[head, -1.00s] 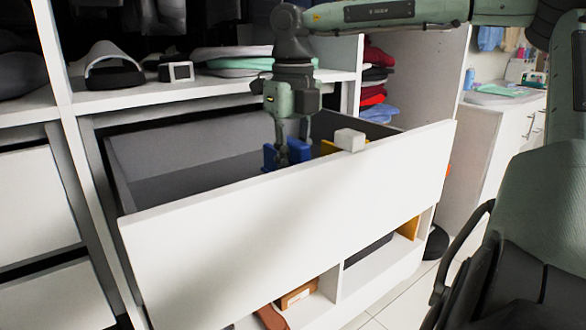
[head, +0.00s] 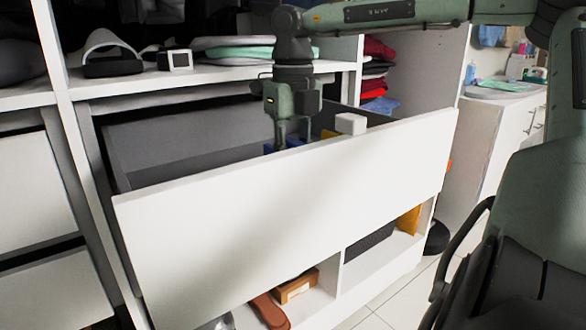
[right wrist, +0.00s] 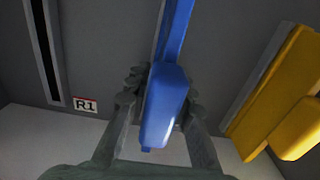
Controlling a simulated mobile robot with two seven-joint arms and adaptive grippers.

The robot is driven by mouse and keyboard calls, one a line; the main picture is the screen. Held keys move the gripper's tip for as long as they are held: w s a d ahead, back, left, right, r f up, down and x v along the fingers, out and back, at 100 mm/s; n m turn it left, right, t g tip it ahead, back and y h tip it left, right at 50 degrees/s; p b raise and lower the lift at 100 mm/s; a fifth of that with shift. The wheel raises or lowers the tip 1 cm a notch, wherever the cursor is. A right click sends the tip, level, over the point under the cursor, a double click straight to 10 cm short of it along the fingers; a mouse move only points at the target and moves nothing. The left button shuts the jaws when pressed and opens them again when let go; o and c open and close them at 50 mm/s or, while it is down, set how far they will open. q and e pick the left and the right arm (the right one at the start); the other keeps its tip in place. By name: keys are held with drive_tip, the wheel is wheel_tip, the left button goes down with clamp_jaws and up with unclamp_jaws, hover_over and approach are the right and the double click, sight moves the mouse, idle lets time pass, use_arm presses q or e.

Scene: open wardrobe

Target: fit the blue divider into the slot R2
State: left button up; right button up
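The blue divider (right wrist: 165,105) is between the fingers of my right gripper (right wrist: 158,95), which is shut on it. In the head view only small bits of the blue divider (head: 293,141) show above the white drawer front (head: 290,215). My right gripper (head: 291,132) reaches down into the open drawer, and its fingertips are hidden behind that front. The right wrist view shows a dark slot (right wrist: 43,45) beside an R1 label (right wrist: 86,105), left of the blue divider. No R2 label shows, and the divider's lower edge is hidden. My left gripper is out of view.
A yellow divider (right wrist: 270,95) stands right of the blue one in the right wrist view. A white block (head: 350,124) sits at the drawer front's top edge. A shelf (head: 215,75) with folded items lies behind the drawer. Grey drawer floor (head: 185,163) is clear at left.

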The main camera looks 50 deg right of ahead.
drive_tip(key=o, duration=0.4)
wheel_tip(320, 180, up, 12)
drive_tip(key=shift+r, duration=0.1)
idle(0.4)
idle(0.4)
